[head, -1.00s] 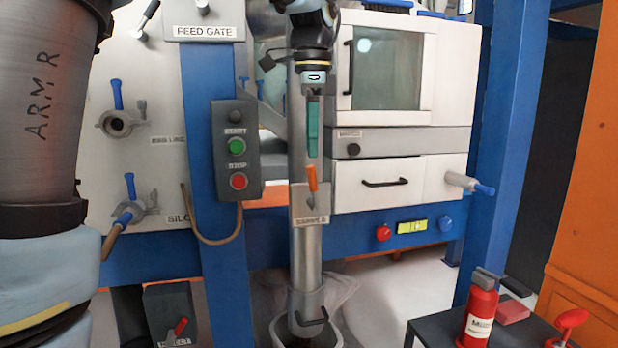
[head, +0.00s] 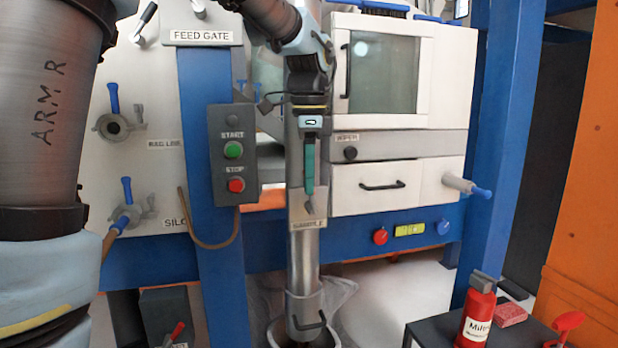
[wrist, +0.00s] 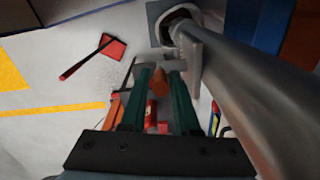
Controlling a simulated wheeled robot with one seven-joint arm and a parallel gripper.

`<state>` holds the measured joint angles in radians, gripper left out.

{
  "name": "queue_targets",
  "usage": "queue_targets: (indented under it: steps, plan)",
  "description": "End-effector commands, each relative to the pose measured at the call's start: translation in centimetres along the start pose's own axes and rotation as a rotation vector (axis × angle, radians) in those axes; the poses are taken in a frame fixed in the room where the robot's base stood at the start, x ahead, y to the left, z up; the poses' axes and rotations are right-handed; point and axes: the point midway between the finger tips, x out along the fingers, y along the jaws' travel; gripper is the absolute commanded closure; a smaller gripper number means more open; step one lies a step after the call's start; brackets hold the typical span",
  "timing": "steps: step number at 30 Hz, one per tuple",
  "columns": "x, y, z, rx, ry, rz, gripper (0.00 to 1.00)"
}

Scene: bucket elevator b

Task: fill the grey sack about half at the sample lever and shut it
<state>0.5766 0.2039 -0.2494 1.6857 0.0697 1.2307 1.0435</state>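The sample pipe (head: 304,258) stands upright in the middle of the head view, with a label plate (head: 308,228). My gripper (head: 309,188) is in front of this pipe, pointing down, its green fingers over the lever. In the wrist view, the orange lever handle (wrist: 160,82) lies between the tips of my gripper (wrist: 159,72). The fingers stand apart; whether they press on the handle is unclear. A pale grey, see-through sack (head: 338,292) hangs around the pipe's lower end, above a rimmed container (head: 276,338). Its contents are hidden.
A start/stop box (head: 234,155) hangs on the blue post (head: 203,120) to the left. A dark table (head: 432,330) at lower right holds a red bottle (head: 478,312), a red block (head: 510,314) and a red scoop-like thing (head: 570,320). A red-handled tool (wrist: 92,55) shows left in the wrist view.

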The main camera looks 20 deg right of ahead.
Motion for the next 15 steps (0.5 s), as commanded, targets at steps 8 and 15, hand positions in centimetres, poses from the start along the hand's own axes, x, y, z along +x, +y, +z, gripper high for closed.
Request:
queue_targets:
  steps: [8,15]
  plan:
    - [-0.01,0.01,-0.01,0.000,0.000,0.000,1.00]
    - [-0.02,0.02,-0.01,0.000,0.000,0.001,1.00]
